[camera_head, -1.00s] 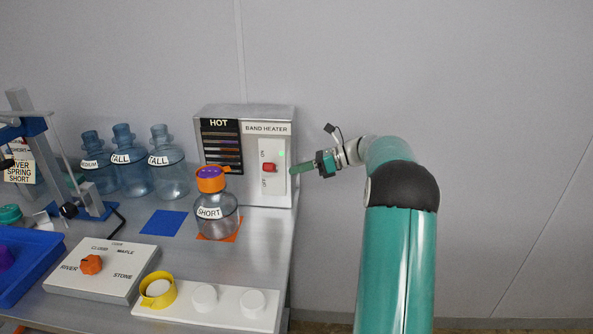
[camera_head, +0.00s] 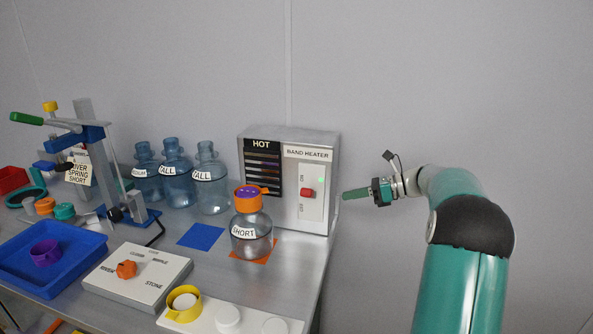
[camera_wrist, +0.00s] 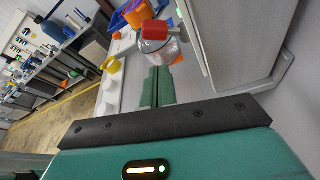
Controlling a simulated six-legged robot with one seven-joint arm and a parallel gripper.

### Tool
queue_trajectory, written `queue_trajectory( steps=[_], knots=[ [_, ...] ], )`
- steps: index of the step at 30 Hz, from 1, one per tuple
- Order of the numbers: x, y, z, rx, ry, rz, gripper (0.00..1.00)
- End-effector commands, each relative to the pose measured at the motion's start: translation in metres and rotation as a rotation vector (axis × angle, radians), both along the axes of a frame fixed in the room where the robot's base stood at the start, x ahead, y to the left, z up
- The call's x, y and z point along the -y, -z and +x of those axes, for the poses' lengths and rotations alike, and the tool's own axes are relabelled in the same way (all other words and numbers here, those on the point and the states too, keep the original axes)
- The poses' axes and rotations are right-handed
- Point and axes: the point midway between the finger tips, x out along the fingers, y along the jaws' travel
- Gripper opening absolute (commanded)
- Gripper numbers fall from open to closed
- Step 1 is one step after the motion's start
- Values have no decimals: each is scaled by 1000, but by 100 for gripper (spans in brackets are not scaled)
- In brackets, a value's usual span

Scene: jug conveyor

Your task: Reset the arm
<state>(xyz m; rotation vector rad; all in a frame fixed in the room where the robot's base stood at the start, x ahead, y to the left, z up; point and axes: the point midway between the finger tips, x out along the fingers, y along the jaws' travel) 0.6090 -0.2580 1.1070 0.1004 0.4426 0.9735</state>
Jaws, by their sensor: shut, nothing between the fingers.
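My gripper (camera_head: 348,194) is shut and empty. In the head view it points left, in the air just right of the band heater (camera_head: 318,212), with a small gap between them. In the wrist view its two green fingers (camera_wrist: 158,88) lie together, with nothing between them. The heater's red switch (camera_head: 308,192) sits on its white panel at the ON end, and a small green light shows above it. My arm reaches in from the lower right of the head view.
A jug labelled SHORT (camera_head: 252,238) with an orange and purple top stands on an orange square before the heater. Taller blue jugs (camera_head: 210,185) stand behind. A dial box (camera_head: 140,285), blue tray (camera_head: 40,285) and lever press (camera_head: 95,150) are left. The wall right of the table is bare.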

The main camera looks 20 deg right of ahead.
Motion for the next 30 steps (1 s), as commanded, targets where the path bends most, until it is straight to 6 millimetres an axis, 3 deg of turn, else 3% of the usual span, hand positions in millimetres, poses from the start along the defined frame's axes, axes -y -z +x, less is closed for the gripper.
queue_trajectory(
  steps=[5, 8, 11, 15, 21, 30],
  knots=[
    [-9, -3, -1, 9, -14, -25, 0],
    [-33, -11, -6, 34, -60, -104, 0],
    [-68, -21, -17, 82, -140, -240, 0],
    [-121, -32, -45, 175, -287, -461, 0],
    [-180, -41, -97, 334, -528, -762, 0],
    [-236, -40, -189, 618, -937, -1175, 0]
  ],
)
